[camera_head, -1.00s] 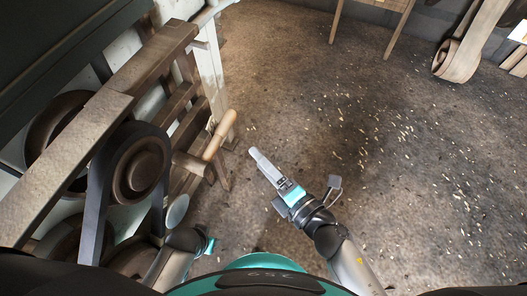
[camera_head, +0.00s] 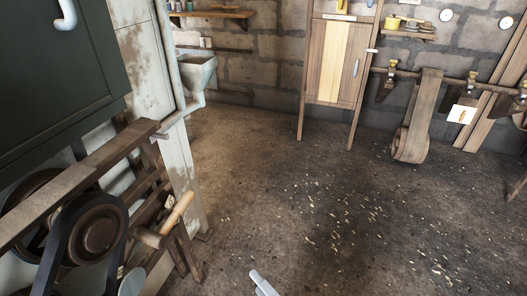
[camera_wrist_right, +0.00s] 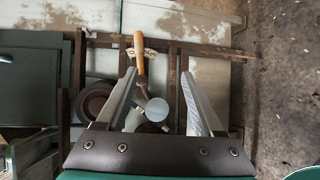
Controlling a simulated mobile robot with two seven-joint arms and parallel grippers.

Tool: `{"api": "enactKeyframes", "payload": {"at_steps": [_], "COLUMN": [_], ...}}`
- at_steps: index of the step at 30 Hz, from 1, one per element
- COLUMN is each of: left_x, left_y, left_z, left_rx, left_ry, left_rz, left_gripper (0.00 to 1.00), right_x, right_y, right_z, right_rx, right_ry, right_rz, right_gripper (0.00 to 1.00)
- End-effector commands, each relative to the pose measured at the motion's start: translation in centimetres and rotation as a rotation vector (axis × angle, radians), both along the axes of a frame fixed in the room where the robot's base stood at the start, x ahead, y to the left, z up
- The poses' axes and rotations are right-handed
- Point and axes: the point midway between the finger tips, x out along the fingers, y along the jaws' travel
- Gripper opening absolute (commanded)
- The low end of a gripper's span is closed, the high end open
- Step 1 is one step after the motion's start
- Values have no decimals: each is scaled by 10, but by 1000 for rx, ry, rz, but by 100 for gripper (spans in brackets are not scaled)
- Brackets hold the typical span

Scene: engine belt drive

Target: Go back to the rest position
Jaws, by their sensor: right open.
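My right gripper (camera_head: 264,284) shows only as a pale fingertip at the bottom edge of the head view; the rest of it is cut off. In the right wrist view its two fingers (camera_wrist_right: 158,98) stand apart with nothing held between them. Beyond them is the belt drive with a wooden handle (camera_wrist_right: 139,52), well away from the fingers. The handle (camera_head: 178,212) also shows at the left in the head view, beside the dark pulley (camera_head: 97,232) and its belt. My left gripper is not in view.
The machine's wooden frame (camera_head: 80,190) and dark green cabinet (camera_head: 60,70) fill the left side. The concrete floor (camera_head: 290,190) in the middle is open, with scattered chips.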

Motion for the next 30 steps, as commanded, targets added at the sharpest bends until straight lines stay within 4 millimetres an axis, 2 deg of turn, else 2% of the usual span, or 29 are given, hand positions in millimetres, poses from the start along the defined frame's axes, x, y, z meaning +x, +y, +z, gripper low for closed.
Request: {"api": "enactKeyframes", "payload": {"at_steps": [5, 8, 11, 15, 18, 21, 25, 27, 30], "left_x": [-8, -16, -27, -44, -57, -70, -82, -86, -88], "left_y": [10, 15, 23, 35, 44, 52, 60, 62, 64], "left_z": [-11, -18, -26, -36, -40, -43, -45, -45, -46], "left_rx": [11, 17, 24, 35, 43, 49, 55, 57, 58], "left_ry": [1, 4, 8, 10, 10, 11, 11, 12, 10], "left_rz": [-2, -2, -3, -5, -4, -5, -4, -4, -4], "left_gripper": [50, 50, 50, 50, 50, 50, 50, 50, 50], "right_x": [2, -5, -21, -64, -107, -151, -197, -212, -224], "right_y": [-37, -65, -98, -150, -182, -207, -225, -229, -232], "right_z": [-51, -87, -128, -186, -219, -241, -256, -260, -263], "right_rx": [116, 193, 283, 424, 523, 609, 692, 720, 739], "right_ry": [251, 416, 603, 872, 1038, 1166, 1270, 1299, 1320], "right_rz": [-172, -304, -479, -785, -1022, -1244, -1464, -1538, -1594], "right_gripper": [69, 69, 69, 69, 69, 69, 69, 69, 69]}}
